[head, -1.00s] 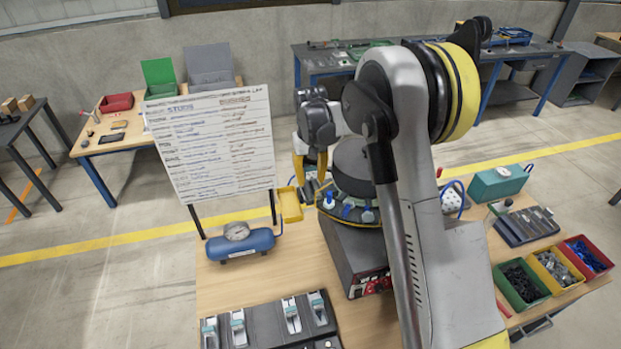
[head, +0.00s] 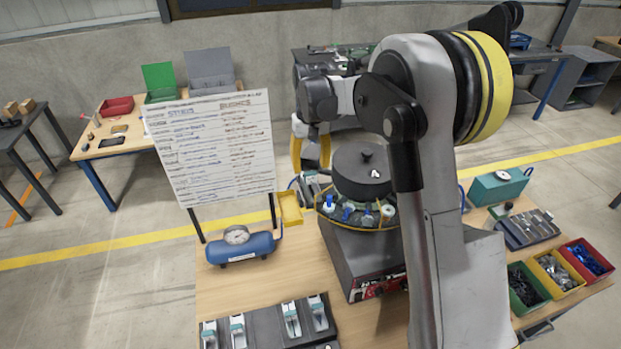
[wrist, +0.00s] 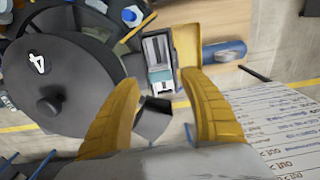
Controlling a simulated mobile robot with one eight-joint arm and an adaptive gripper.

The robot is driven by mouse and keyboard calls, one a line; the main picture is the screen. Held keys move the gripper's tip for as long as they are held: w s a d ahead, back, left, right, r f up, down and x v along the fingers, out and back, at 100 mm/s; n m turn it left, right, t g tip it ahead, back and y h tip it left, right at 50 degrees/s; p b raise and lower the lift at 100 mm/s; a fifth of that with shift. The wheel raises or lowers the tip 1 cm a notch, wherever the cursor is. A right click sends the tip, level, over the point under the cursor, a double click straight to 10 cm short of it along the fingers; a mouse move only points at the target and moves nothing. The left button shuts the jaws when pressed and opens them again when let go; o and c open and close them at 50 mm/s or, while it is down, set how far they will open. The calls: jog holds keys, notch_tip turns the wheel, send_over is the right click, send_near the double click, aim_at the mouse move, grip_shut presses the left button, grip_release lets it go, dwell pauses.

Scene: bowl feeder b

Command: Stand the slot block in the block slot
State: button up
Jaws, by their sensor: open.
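My gripper (head: 310,160) is open, up by the left side of the bowl feeder (head: 362,172). In the wrist view its yellow fingers (wrist: 165,95) are spread wide. A small dark block (wrist: 153,120) shows between them, nearer the left finger and apparently not gripped; it may be the slot block, but I cannot tell what it rests on. Beyond the fingertips is a grey channel fixture (wrist: 158,62) with a white and teal end, beside the yellow tray (wrist: 187,45). It also shows in the head view (head: 311,186). I cannot tell which opening is the block slot.
The feeder rim carries several blue and white pieces. A blue air tank (head: 240,248) and a whiteboard (head: 210,145) stand at left. A dark rack (head: 265,325) is in front. Parts bins (head: 555,275) are at right. Bare tabletop lies left of the feeder base.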

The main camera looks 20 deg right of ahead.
aim_at(311, 173)
notch_tip(311, 173, up, 5)
jog(key=shift+r, duration=0.1)
jog(key=s+r+t, duration=0.2)
jog(key=s+r, duration=0.5)
jog(key=s, duration=0.1)
jog(key=s+f+t, duration=0.2)
jog(key=s+t, duration=0.3)
jog(key=s, duration=1.8)
jog(key=shift+f, duration=0.2)
